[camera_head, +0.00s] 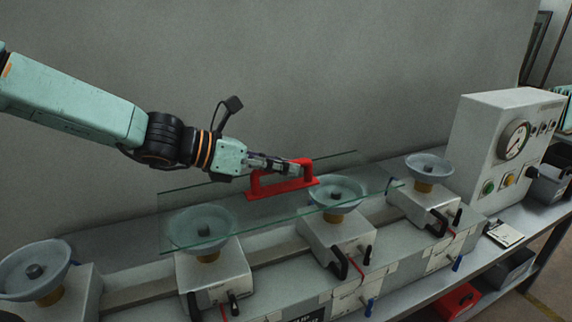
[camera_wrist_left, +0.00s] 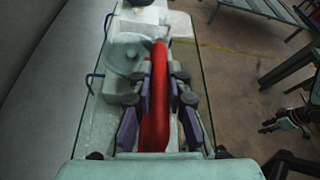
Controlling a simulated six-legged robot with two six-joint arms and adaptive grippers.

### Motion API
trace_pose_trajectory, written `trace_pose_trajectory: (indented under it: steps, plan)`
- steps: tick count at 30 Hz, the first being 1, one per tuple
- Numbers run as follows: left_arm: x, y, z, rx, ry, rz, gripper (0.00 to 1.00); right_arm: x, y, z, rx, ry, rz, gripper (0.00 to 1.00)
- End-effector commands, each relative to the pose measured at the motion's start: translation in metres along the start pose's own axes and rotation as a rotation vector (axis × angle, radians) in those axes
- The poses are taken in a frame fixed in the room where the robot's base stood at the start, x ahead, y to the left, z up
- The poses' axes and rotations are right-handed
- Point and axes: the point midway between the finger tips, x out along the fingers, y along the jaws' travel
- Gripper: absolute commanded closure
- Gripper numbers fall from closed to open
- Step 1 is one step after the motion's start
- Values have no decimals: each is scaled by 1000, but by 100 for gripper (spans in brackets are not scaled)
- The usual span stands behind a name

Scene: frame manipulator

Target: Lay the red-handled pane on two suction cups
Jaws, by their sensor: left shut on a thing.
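The glass pane (camera_head: 180,218) is clear and long, with a red handle (camera_head: 283,189) on its upper face. My left gripper (camera_head: 292,168) is shut on the red handle; in the left wrist view the fingers (camera_wrist_left: 160,95) close on both sides of the handle (camera_wrist_left: 158,60). The pane spans above the second suction cup (camera_head: 200,228) and the third suction cup (camera_head: 337,192), which show through or below it. I cannot tell whether the pane touches them. A first cup (camera_head: 34,268) at the left and a fourth cup (camera_head: 429,166) at the right are uncovered.
The cups stand on grey blocks with black levers along a rail on the bench (camera_head: 270,262). A control box (camera_head: 505,135) with a gauge and buttons stands at the right end. A grey wall (camera_head: 330,70) is behind. A red bin (camera_head: 457,301) sits below.

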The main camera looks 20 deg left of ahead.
Motion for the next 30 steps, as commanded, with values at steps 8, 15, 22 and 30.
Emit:
trace_pose_trajectory:
  steps: [8,15,22,30]
  plan:
    - [-2,20,5,2,-2,0,100,-7,0,0,0,0,0,60]
    - [-3,38,7,1,-2,1,100,-9,0,0,0,0,0,60]
    - [2,45,-5,1,-3,-1,100,2,0,0,0,0,0,60]
    - [9,50,-23,1,-3,-1,100,20,0,0,0,0,0,60]
